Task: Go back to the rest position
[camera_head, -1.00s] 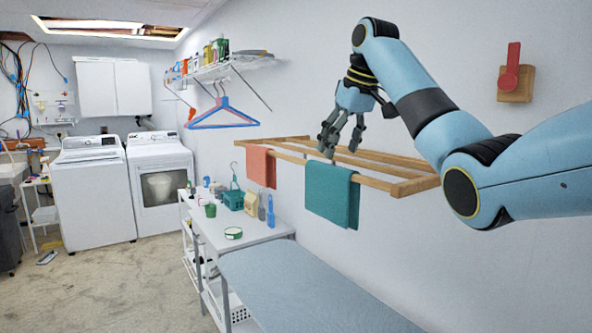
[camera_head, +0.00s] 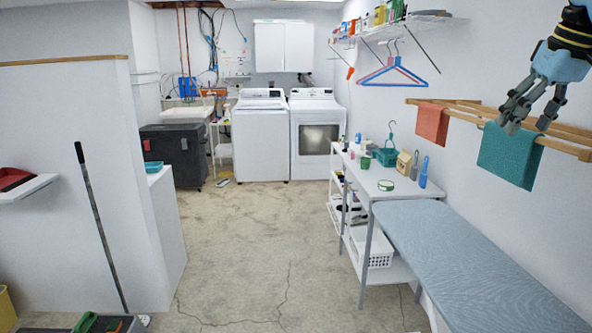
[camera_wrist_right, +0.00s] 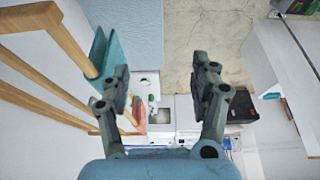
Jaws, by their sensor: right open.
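My right gripper (camera_head: 530,112) is at the upper right of the head view, in front of the wooden drying rack (camera_head: 560,143) on the right wall. In the right wrist view its two fingers (camera_wrist_right: 163,88) are spread apart with nothing between them. A teal cloth (camera_head: 508,156) hangs over the rack just below the gripper in the head view, and the fingers overlap its top edge there. I cannot tell whether they touch it. An orange cloth (camera_head: 432,123) hangs farther left on the rack. My left gripper is in neither view.
A blue-grey ironing board (camera_head: 468,255) stands below the rack, with a white shelf table (camera_head: 385,188) behind it holding several small items. Hangers (camera_head: 400,70) hang from the wall shelf. A washer (camera_head: 260,140) and dryer (camera_head: 316,138) stand at the back. The middle floor is clear.

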